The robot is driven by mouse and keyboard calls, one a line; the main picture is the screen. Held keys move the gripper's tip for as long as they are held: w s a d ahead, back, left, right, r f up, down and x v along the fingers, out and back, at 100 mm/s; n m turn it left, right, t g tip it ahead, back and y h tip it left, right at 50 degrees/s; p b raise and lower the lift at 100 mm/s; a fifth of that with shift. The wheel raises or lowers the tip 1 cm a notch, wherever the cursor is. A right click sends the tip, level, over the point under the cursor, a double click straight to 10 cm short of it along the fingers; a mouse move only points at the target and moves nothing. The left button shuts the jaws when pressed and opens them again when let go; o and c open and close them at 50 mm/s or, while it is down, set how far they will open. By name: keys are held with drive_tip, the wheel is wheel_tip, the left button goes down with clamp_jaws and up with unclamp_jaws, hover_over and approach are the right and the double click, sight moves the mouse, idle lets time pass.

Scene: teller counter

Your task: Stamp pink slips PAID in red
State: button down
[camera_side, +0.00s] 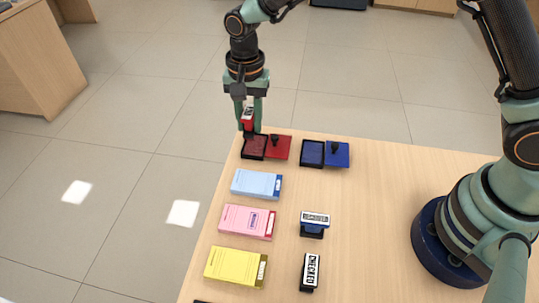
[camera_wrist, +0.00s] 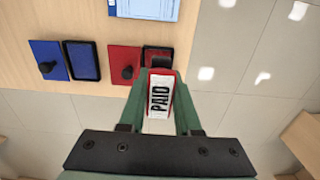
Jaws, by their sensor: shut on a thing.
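My gripper (camera_side: 248,120) is shut on a red stamp (camera_side: 246,114), held upright at the table's far left corner. Its label reads PAID in the wrist view (camera_wrist: 160,97). The open red ink pad (camera_side: 254,148) is just below and in front of the stamp; the stamp's underside is hidden, so I cannot tell whether they touch. The pad also shows in the wrist view (camera_wrist: 157,54), partly behind the stamp.
A red lid (camera_side: 278,148) lies beside the red pad. A blue ink pad (camera_side: 311,153) and its lid (camera_side: 337,155) are to the right. Blue slips (camera_side: 255,184) and yellow slips (camera_side: 234,267) flank the pink ones. A blue-topped stamp (camera_side: 314,223) and a CHECKED stamp (camera_side: 310,271) stand nearby.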

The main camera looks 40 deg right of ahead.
drive_tip(key=r, duration=0.1)
hover_over(240, 219)
drive_tip(key=shift+f, duration=2.85)
drive_tip(key=shift+f, duration=0.65)
drive_tip(key=shift+r, duration=0.1)
drive_tip(key=shift+r, duration=3)
